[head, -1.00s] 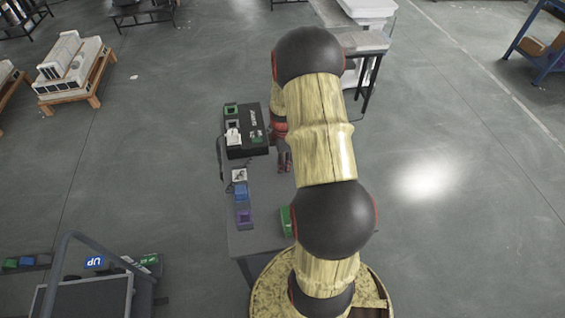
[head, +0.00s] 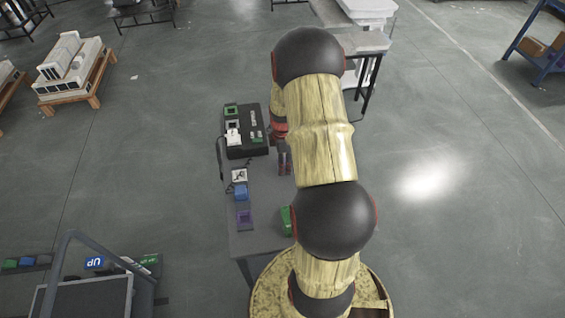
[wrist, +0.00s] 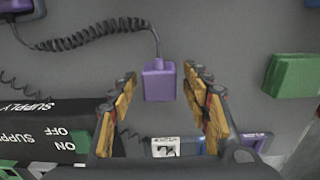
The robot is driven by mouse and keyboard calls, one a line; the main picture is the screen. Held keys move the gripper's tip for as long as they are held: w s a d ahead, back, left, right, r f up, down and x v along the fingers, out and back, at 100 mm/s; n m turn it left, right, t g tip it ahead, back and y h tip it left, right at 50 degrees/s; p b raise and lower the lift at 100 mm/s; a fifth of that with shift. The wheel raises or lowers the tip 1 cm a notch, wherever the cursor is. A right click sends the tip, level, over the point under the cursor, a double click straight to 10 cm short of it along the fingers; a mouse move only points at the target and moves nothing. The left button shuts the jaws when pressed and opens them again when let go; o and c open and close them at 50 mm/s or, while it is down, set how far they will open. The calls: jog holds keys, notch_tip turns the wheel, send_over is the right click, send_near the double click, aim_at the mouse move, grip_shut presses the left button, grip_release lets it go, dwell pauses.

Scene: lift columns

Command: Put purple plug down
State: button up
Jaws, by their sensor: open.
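The purple plug (wrist: 159,80) shows in the wrist view between the two fingers of my gripper (wrist: 160,92), with its cord running up from its top end. My gripper is open, with a visible gap between the plug and each finger. The plug appears to rest on the grey table, but its exact height is hard to tell. In the head view my gripper (head: 284,163) is over the table, partly hidden by my arm; I cannot make out the plug there. A purple socket (head: 244,218) sits near the table's front left; it also shows in the wrist view (wrist: 262,140).
A black supply box (head: 238,150) with coloured parts stands at the table's far left. A blue socket (head: 241,193) and a white one (head: 239,175) stand in line with the purple socket. A green block (wrist: 293,75) is to the right. Bare grey table (head: 262,200) lies between.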

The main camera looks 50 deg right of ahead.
notch_tip(320, 180, up, 12)
jog(key=p, duration=0.2)
jog(key=w+a+r+m+t, duration=0.1)
jog(key=w+a+r+m, duration=0.15)
jog(key=a+r, duration=0.85)
jog(key=s+a+r+m+t, duration=0.3)
jog(key=s+a+r+m, duration=0.15)
jog(key=a+r, duration=0.9)
jog(key=s+a+r+m+t, duration=0.1)
jog(key=s+a+m, duration=0.2)
jog(key=s+a, duration=0.6)
jog(key=shift+a+r+t, duration=0.15)
jog(key=shift+a+t, duration=0.15)
